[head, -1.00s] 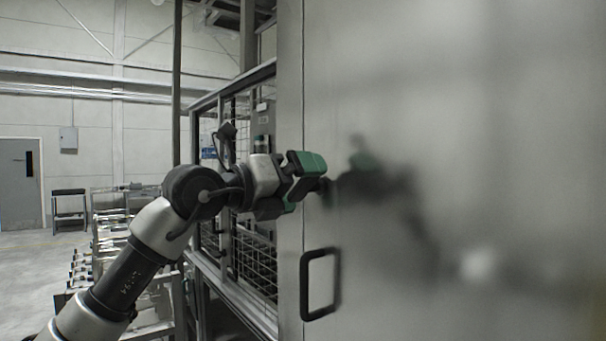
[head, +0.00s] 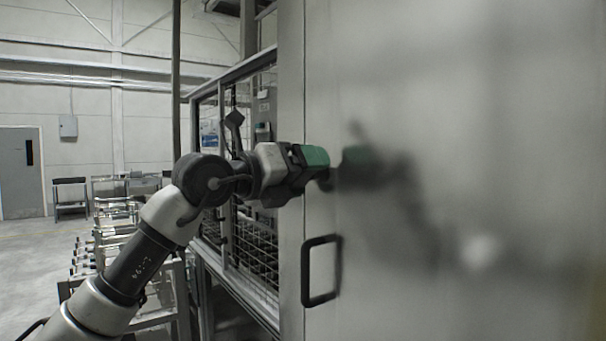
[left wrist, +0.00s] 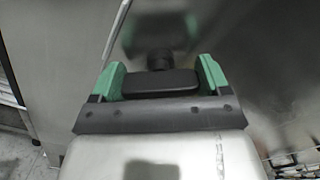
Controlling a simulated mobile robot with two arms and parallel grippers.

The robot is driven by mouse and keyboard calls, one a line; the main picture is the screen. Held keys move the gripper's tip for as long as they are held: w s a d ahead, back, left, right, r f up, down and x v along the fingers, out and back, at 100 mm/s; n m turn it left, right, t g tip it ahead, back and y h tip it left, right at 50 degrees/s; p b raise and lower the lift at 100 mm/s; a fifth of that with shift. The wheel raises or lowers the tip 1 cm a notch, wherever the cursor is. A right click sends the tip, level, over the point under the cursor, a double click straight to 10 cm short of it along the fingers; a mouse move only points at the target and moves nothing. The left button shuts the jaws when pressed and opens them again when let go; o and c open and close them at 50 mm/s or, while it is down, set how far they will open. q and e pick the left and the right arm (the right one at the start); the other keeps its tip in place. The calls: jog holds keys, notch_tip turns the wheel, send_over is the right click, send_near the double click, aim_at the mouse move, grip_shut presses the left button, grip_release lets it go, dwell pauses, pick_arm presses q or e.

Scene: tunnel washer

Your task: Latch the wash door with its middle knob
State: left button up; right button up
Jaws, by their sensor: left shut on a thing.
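The wash door (head: 450,130) is a large shiny metal panel filling the right of the head view, with a dark pull handle (head: 306,272) low near its left edge. My left gripper (head: 320,168) is at the door's face, above that handle. In the left wrist view, my left gripper's green fingers (left wrist: 160,82) stand on either side of a dark, bar-shaped knob (left wrist: 158,80) and are shut on it. The knob's stem runs to the door. In the head view the gripper mostly hides the knob. My right gripper is not in view.
A metal frame with mesh guarding (head: 255,245) stands left of the door's edge, behind my left arm. A rack of parts (head: 105,235) is farther left. Open floor lies at the far left, near a grey door (head: 20,172).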

pick_arm(q)
jog(key=m+b, duration=0.1)
jog(key=m, duration=0.2)
jog(key=m+b, duration=0.1)
jog(key=m, duration=0.3)
jog(key=shift+r, duration=0.1)
jog(key=shift+m, duration=0.4)
dwell(0.4)
jog(key=o, duration=0.9)
jog(key=shift+s, duration=0.1)
